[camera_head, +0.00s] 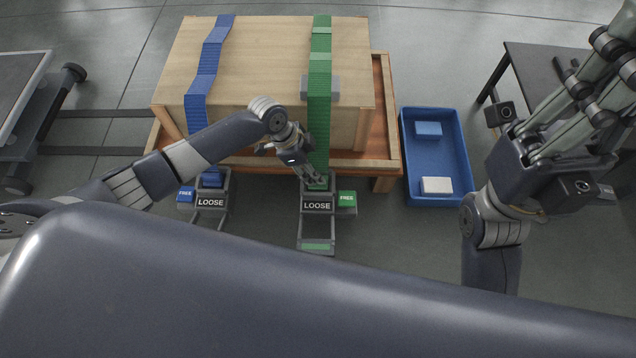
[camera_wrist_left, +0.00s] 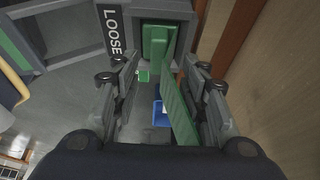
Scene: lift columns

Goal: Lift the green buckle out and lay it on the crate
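The green buckle (camera_wrist_left: 155,45) sits in the dark frame labelled LOOSE, at the lower end of the green strap (camera_head: 319,90). In the head view the buckle (camera_head: 317,184) is partly covered by my left gripper (camera_head: 312,178). The crate (camera_head: 272,60) is a large wooden box with a flat top. My left gripper (camera_wrist_left: 161,78) has its fingers apart at the near side of the crate. The buckle shows between and just beyond the fingertips, and the green strap runs along the right finger. My right gripper (camera_head: 605,60) is raised at the right, its fingertips partly cut off.
A blue strap (camera_head: 210,65) runs to a second LOOSE frame (camera_head: 211,202) at the left. A blue bin (camera_head: 437,165) with a blue block and a white block stands right of the crate. A dark table (camera_head: 545,62) is at the right. A grey block (camera_head: 306,87) lies beside the green strap.

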